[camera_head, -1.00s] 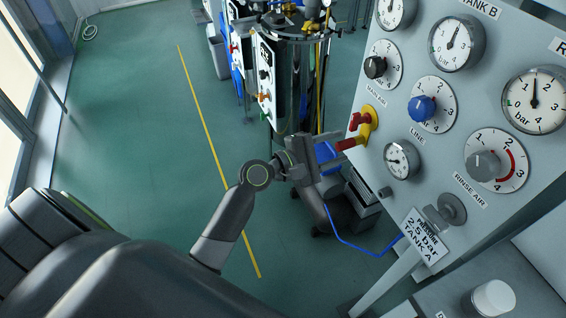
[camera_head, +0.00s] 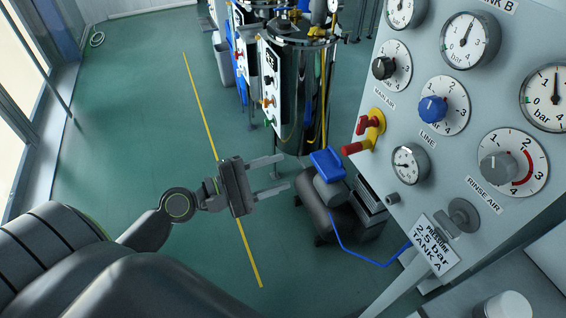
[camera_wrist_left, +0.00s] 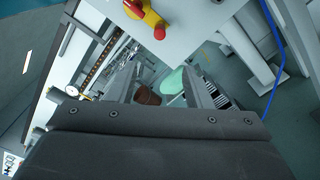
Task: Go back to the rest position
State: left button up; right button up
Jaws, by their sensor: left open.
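My left gripper (camera_head: 268,175) is open and empty, with its two fingers apart and pointing right over the green floor in the head view. It is left of the panel (camera_head: 410,205) and touches nothing there. In the left wrist view its body and the two fingers (camera_wrist_left: 155,70) show, with nothing between the fingertips but distant background. On the panel's left edge, a red-handled yellow valve (camera_head: 367,132) shows; it also shows in the left wrist view (camera_wrist_left: 150,18). My right gripper is not seen.
The panel carries gauges and knobs, among them a blue knob (camera_head: 433,109) and a grey rinse air knob (camera_head: 498,168). A label (camera_head: 437,243) hangs below. A shiny tank (camera_head: 300,90) and a blue-topped machine (camera_head: 328,166) stand behind. The floor at left is clear, with a yellow line (camera_head: 200,110).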

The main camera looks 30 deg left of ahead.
pick_arm(q)
jog(key=w+a+f+m+g+y+p, duration=0.1)
jog(key=a+f+y, duration=0.35)
jog(key=f, duration=0.45)
jog(key=w+a+f+m+y+p, duration=0.1)
jog(key=a+f+y, duration=0.3)
jog(key=f, duration=0.5)
jog(key=s+a+f+m+g+y+p, duration=0.1)
jog(key=s+a+f+m+g, duration=0.15)
jog(key=f, duration=0.45)
jog(key=s+a+f+m+g+y, duration=0.1)
jog(key=s+a+f, duration=0.2)
jog(key=f, duration=0.5)
jog(key=s+f+m+g+y+p, duration=0.1)
jog(key=s+f+m+g, duration=0.3)
jog(key=s+f, duration=0.75)
jog(key=s+d+f+m+g, duration=0.2)
jog(key=s+d+f+m, duration=0.1)
jog(key=s, duration=0.6)
jog(key=s+d+f+m+g+p, duration=0.1)
jog(key=s+d+f+m+g, duration=0.1)
jog(key=s, duration=0.7)
notch_tip(320, 180, down, 2)
jog(key=d+m, duration=0.1)
jog(key=m, duration=0.2)
jog(key=shift+d+f+p, duration=0.15)
jog(key=shift+d+p, duration=0.15)
jog(key=shift+d, duration=0.1)
jog(key=shift+g, duration=0.25)
